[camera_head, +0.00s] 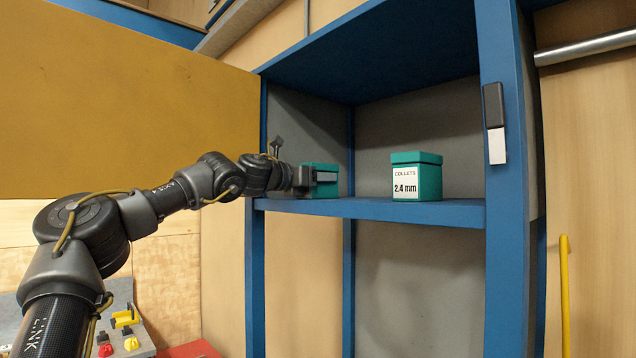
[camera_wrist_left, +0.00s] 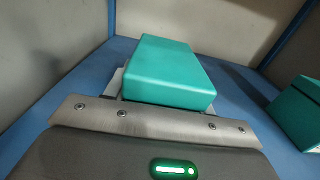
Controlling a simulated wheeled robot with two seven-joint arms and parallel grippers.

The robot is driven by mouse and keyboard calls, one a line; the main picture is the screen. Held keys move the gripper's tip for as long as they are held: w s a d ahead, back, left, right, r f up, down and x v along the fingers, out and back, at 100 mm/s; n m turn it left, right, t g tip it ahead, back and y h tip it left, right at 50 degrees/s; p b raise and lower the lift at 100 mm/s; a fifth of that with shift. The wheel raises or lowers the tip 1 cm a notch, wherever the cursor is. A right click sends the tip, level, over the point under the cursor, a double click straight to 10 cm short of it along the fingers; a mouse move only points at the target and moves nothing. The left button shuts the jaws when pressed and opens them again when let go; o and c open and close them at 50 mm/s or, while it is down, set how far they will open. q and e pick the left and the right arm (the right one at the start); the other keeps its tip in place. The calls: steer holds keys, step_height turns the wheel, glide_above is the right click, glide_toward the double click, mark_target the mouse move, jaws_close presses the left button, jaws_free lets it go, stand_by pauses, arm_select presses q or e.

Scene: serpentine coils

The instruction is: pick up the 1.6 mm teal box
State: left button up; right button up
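A teal lidded box (camera_head: 321,190) stands at the left of the blue shelf. My left gripper (camera_head: 318,177) is at it, with a finger across its near face. No label on this box can be read. In the left wrist view the teal box (camera_wrist_left: 172,70) sits straight ahead of the palm. A pale finger shows close along its left side; the other finger is mostly hidden, so I cannot tell whether the grip is closed on it. A second teal box (camera_head: 416,178), labelled "COLLETS 2.4 mm", stands apart to the right. My right gripper is not in view.
The blue shelf board (camera_head: 370,208) is bare between the boxes. A blue post (camera_head: 505,150) bounds the cabinet at right. An open yellow-brown door panel (camera_head: 130,115) stands at left behind my arm. The 2.4 mm box also shows at the right edge of the wrist view (camera_wrist_left: 298,112).

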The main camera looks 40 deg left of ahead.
arm_select(q)
steer(key=c, duration=0.4)
steer(key=shift+o, duration=0.2)
steer(key=shift+d+r+b, duration=0.1)
steer(key=shift+b, duration=0.45)
step_height(320, 180, up, 6)
steer(key=shift+d+r+b, duration=0.15)
steer(key=shift+r+b, duration=0.05)
steer(key=shift+b, duration=0.15)
step_height(320, 180, up, 5)
steer(key=shift+r+p, duration=0.15)
steer(key=shift+p, duration=0.55)
steer(key=shift+s+d+f+b, duration=0.1)
steer(key=shift+d+f+b, duration=0.15)
steer(key=shift+d+b, duration=0.35)
steer(key=shift+d+f+b, duration=0.2)
steer(key=shift+d+b, duration=0.35)
steer(key=shift+d, duration=0.05)
steer(key=s+d+p, duration=0.1)
steer(key=d+p, duration=0.1)
steer(key=d, duration=1.5)
steer(key=shift+s+r, duration=0.25)
